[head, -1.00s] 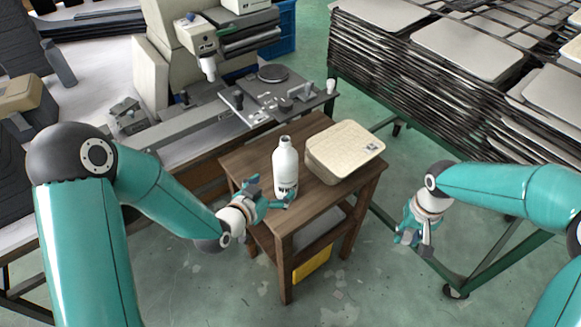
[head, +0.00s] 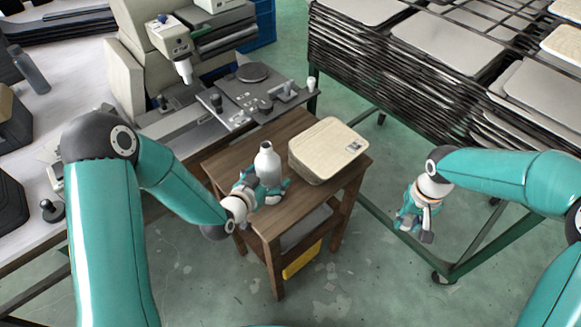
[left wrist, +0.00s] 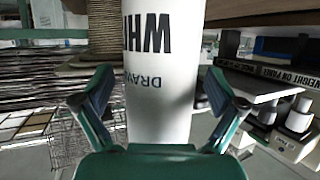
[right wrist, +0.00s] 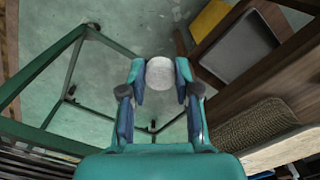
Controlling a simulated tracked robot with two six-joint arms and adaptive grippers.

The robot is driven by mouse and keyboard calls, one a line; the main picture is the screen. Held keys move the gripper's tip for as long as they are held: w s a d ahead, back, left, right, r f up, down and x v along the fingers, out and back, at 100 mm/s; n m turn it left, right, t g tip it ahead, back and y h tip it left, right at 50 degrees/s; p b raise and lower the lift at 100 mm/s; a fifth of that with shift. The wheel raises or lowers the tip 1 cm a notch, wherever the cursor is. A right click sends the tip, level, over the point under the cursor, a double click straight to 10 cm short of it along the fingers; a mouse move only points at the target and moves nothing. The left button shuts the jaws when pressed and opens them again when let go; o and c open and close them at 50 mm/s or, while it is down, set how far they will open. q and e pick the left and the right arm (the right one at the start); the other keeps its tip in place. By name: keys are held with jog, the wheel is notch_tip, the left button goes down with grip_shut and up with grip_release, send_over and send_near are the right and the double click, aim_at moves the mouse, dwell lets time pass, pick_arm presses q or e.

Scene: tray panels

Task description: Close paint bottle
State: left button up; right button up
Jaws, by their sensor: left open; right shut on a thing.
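The white paint bottle (head: 267,162) stands upright on the small wooden table, with its open neck at the top. My left gripper (head: 268,190) is open, with its fingers on either side of the bottle's lower body. In the left wrist view the bottle (left wrist: 162,90), with dark lettering, fills the space between the spread fingers (left wrist: 160,105). My right gripper (head: 415,220) is off to the right of the table, above the floor. In the right wrist view it is shut on a round white cap (right wrist: 160,73).
A machine with a flat plate (head: 252,72) stands behind the table. A rack of trays (head: 445,45) is at the back right. Open floor lies between table and rack.

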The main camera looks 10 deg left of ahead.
pick_arm(q)
jog(key=shift+w+a+f, duration=0.1)
jog(key=shift+w+f, duration=0.1)
jog(key=shift+w, duration=0.05)
jog(key=shift+s+r, duration=0.15)
jog(key=c, duration=0.3)
jog(key=shift+w, duration=0.2)
grip_shut()
jog(key=shift+r, duration=0.25)
notch_tip(320, 180, up, 19)
jog(key=b, duration=0.1)
jog(key=shift+r, duration=0.2)
dwell(1.1)
jog(key=shift+r, duration=0.1)
dwell(0.3)
dwell(0.4)
